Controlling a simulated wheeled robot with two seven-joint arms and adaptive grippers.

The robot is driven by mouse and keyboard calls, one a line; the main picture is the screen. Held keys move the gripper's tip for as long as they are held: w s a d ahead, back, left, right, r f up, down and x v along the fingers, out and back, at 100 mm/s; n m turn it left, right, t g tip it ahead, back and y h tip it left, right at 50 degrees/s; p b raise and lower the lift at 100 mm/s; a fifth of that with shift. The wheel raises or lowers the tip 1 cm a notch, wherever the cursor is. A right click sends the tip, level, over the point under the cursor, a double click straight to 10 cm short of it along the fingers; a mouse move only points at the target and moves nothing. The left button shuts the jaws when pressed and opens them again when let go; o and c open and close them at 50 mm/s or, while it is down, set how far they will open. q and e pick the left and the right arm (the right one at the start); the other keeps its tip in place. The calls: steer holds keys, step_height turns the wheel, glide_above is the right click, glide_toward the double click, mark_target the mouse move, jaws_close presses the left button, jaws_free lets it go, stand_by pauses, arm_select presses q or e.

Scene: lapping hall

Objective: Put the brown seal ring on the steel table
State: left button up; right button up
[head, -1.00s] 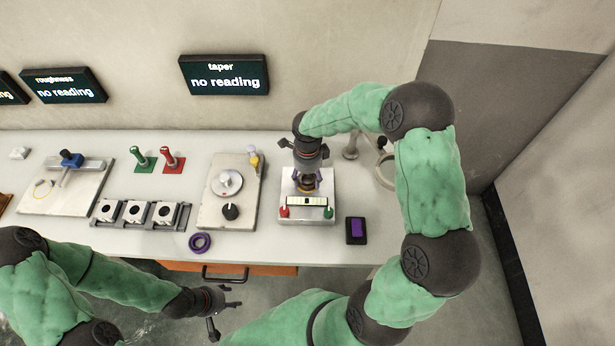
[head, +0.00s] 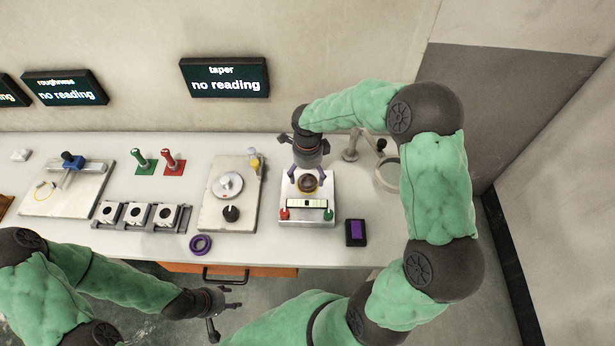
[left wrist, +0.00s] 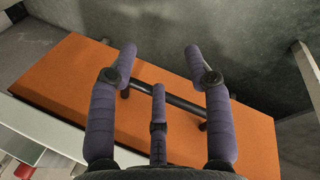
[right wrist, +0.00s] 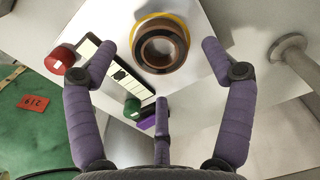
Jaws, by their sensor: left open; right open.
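The brown seal ring (head: 308,184) sits on the white block (head: 293,190) with the red and green knobs, behind its small level strip. In the right wrist view the ring (right wrist: 160,46) shows dark brown, with a yellow rim around or beneath it. My right gripper (head: 307,178) is open and empty, just above the ring, its fingers apart on either side. The pale steel table (head: 280,250) runs beneath everything.
A purple ring (head: 200,245) lies near the front edge. A black and purple pad (head: 356,232) is right of the block, a dial plate (head: 215,208) left of it. A grey ring stand (head: 386,176) stands behind right. Table front between purple ring and pad is clear.

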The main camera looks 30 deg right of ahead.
step_height(320, 180, up, 9)
steer(key=p, duration=0.1)
steer(key=shift+p, duration=0.3)
